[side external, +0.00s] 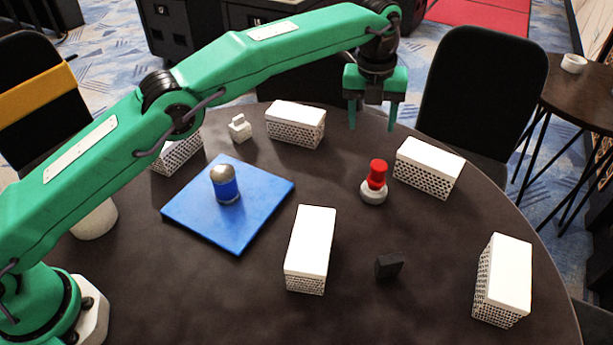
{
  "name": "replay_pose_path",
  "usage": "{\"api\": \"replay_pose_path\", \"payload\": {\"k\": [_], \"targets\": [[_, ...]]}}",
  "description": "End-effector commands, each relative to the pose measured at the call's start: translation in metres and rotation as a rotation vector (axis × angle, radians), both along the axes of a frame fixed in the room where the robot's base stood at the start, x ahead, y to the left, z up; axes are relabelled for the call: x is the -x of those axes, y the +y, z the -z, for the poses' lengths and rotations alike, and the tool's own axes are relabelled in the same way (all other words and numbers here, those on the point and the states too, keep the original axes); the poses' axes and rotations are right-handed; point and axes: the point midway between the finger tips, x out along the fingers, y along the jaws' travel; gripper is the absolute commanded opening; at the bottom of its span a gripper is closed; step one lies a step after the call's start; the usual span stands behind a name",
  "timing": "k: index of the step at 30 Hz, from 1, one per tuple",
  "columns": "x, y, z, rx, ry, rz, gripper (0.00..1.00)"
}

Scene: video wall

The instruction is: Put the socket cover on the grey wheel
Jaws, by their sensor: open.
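A small white piece with a raised knob (240,128), which looks like the socket cover, stands on the dark table at the back left. A pale grey round piece (373,193), which looks like the grey wheel, lies flat right of the table's middle. A red stepped cylinder (377,173) stands upright on it and hides its centre. My gripper (372,119) is open and empty, fingers pointing down, at the back of the table. In the picture it is above the red cylinder and well right of the white piece. Its exact height is unclear.
A blue board (255,222) carries a blue cylinder with a silver dome (225,185). Several white boxes with perforated sides stand around, including one front centre (310,240) and one right of the wheel (430,160). A small black block (388,266) lies in front.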

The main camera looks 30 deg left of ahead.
Motion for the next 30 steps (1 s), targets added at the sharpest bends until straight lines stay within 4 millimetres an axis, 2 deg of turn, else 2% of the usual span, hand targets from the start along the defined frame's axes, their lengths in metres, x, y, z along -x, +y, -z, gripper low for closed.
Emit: {"api": "replay_pose_path", "payload": {"k": [1, 3, 14, 21, 30], "targets": [[0.000, 0.010, -0.014, 0.008, -0.008, -0.059, 0.58], [0.001, 0.022, -0.029, 0.021, -0.018, -0.147, 0.58], [0.024, 0.089, -0.097, 0.095, -0.056, -0.609, 0.58], [0.054, 0.135, -0.132, 0.157, -0.079, -0.916, 0.58], [0.107, 0.189, -0.158, 0.247, -0.100, -1.296, 0.58]]}}
